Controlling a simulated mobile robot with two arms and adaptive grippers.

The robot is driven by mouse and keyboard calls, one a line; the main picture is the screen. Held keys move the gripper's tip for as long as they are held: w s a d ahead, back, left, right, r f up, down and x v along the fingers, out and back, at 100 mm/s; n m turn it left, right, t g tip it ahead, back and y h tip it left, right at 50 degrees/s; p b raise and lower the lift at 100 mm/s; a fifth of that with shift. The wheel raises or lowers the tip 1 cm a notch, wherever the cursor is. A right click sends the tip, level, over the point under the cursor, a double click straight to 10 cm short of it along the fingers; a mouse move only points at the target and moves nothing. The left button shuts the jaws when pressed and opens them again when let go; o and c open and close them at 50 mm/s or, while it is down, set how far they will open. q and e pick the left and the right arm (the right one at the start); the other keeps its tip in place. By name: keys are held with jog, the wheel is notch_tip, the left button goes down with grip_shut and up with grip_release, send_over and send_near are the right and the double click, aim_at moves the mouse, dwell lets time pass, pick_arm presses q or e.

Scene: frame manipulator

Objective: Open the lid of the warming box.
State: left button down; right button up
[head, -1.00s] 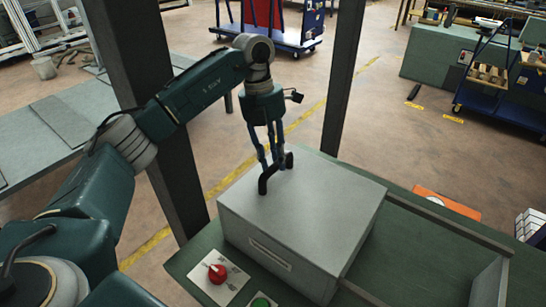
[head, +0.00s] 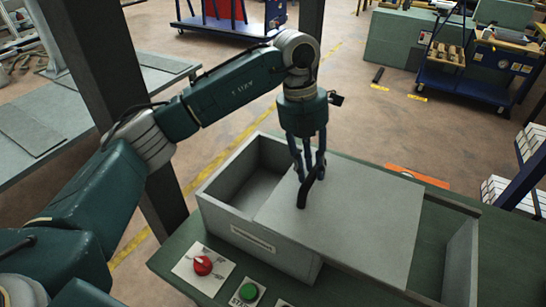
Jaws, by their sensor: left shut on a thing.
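The warming box (head: 258,249) is a grey box on a green bench, with a label on its front. Its flat grey lid (head: 365,215) is slid to the right, so the box's left part is uncovered and its inside shows. The lid's right part reaches out beyond the box. My left gripper (head: 308,178) points down and is shut on the black lid handle (head: 303,195) near the lid's left side. Its fingers partly hide the handle. My right gripper is not in view.
A red knob (head: 203,265) and a green button (head: 248,291) sit on the bench in front of the box. A low rail and an upright grey plate (head: 460,262) stand to the right. Dark posts rise behind the bench.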

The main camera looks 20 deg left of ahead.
pick_arm(q)
jog(key=b, duration=0.1)
send_over(352, 205)
jog(key=shift+s+d, duration=0.1)
jog(key=shift+d, duration=0.05)
jog(key=shift+r, duration=0.1)
jog(key=c, duration=1.4)
grip_release()
jog(key=shift+r, duration=0.2)
notch_tip(352, 205, up, 11)
jog(key=a, duration=0.2)
jog(key=shift+w+a+r, duration=0.15)
jog(key=shift+w+a, duration=0.05)
